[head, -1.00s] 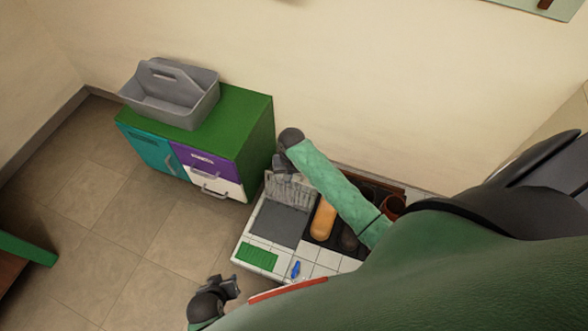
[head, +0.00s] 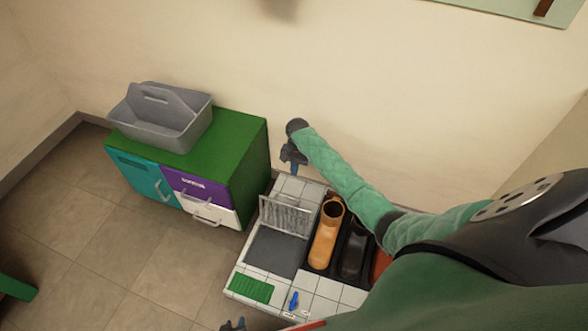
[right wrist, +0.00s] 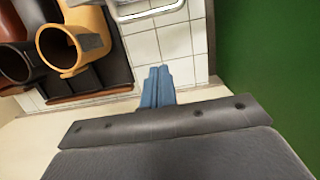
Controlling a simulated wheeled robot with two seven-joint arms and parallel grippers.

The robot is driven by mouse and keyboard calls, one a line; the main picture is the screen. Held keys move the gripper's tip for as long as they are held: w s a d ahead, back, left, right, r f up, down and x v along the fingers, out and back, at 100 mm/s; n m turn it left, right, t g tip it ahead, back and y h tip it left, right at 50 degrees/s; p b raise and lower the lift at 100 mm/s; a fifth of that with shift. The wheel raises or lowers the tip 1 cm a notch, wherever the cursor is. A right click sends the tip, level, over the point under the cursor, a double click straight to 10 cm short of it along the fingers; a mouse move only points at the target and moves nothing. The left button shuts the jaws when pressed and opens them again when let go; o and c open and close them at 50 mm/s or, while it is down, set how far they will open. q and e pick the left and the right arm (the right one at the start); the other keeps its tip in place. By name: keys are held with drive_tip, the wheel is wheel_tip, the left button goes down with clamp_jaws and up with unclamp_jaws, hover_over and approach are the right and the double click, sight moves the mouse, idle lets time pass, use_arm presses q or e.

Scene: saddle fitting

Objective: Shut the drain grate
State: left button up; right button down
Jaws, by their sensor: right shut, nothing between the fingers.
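The drain grate (head: 287,215) is a grey barred panel. In the head view it stands raised at the back edge of a dark grey square (head: 274,250) on the white-tiled bench (head: 307,190). My right gripper (head: 291,163) is above the back of the bench, behind the grate and apart from it. In the right wrist view its blue fingers (right wrist: 157,80) are together and empty over white tiles. A pale metal loop at that view's top edge is cut off; I cannot tell if it belongs to the grate. My left gripper (head: 233,324) is mostly cut off at the bottom edge.
An orange boot (head: 326,238) and a black boot (head: 353,250) stand right of the grate. A green mat (head: 250,290) and blue lever (head: 293,300) are at the bench front. A green cabinet (head: 240,145) with a grey caddy (head: 165,120) stands left.

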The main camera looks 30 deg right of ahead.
drive_tip(key=s+a+f, duration=0.3)
drive_tip(key=f, duration=0.3)
drive_tip(key=shift+s+a+b, duration=0.25)
drive_tip(key=shift+a+b, duration=0.15)
drive_tip(key=shift+b, duration=0.05)
